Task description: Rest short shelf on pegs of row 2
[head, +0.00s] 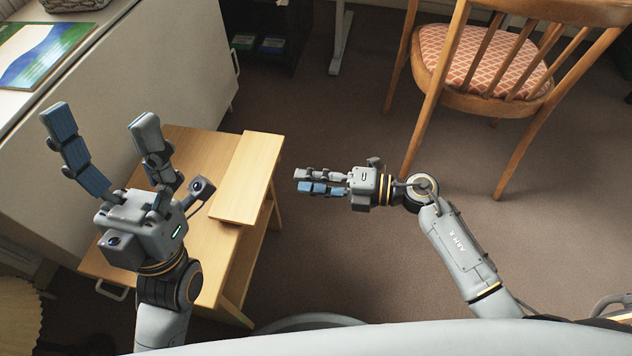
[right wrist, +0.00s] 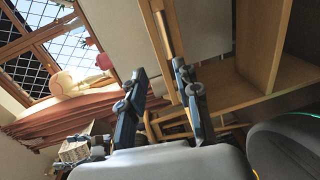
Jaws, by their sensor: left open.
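A light wooden board (head: 250,178), likely the short shelf, lies flat on the right side of a low wooden unit (head: 190,142). My left gripper (head: 101,118) is above the unit's left side, fingers spread wide and empty, apart from the board. My right gripper (head: 301,181) is over the floor just right of the board, fingers pointing left towards it, not touching. The right wrist view shows a gap between the right gripper's fingers (right wrist: 164,70) with nothing held. A wooden frame (right wrist: 255,70) with boards fills that view's upper right. I cannot make out pegs or row 2.
A pale cabinet (head: 150,60) stands behind the unit, with a green and blue picture (head: 40,50) on top. A wooden chair (head: 480,65) with a red seat stands at upper right. Brown carpet (head: 340,260) is free between them.

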